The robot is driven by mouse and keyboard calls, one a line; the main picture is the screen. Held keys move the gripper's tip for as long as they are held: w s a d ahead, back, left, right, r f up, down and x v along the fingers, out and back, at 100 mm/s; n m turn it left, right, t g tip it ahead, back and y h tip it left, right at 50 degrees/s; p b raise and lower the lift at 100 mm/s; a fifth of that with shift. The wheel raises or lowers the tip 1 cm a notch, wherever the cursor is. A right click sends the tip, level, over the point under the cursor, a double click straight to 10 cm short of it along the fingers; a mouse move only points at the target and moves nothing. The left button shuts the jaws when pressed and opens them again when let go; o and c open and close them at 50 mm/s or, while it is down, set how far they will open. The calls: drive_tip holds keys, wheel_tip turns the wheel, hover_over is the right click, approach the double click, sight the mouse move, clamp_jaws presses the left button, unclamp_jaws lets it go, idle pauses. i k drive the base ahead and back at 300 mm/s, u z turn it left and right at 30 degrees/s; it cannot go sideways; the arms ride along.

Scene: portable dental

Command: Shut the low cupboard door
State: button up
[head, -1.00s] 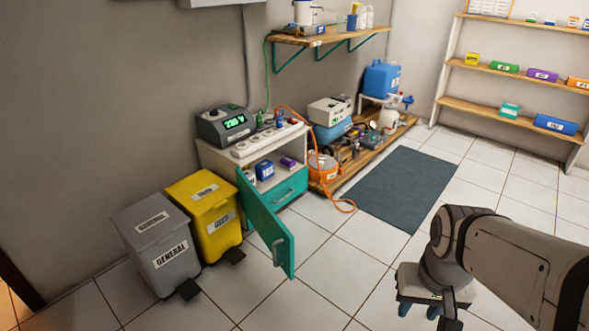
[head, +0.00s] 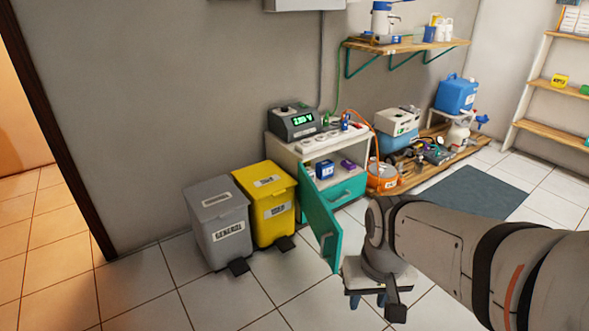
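The low cupboard (head: 283,157) is a white cabinet against the wall. Its teal door (head: 319,217) stands wide open, swung out toward me, with a grey handle on its face near the free edge. Small boxes sit on the open shelf inside, and a teal drawer front (head: 347,190) is shut at the right. My gripper (head: 367,301) is low at the front, just right of the door's free edge in the picture. It points down and looks apart from the door, though depth is hard to judge. Its fingertips are small and partly hidden, so their opening is unclear.
A yellow bin (head: 270,212) and a grey bin (head: 215,225) with foot pedals stand left of the door. An orange hose and orange tub (head: 382,178) are right of the cupboard. A dark mat (head: 470,192) lies behind my arm. Tiled floor in front is clear.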

sight(329, 234)
drive_tip(key=i, duration=1)
drive_tip(key=z, duration=0.75)
drive_tip(key=k, duration=1.55)
drive_tip(key=u, duration=1)
drive_tip(key=i, duration=1)
drive_tip(key=u, duration=0.05)
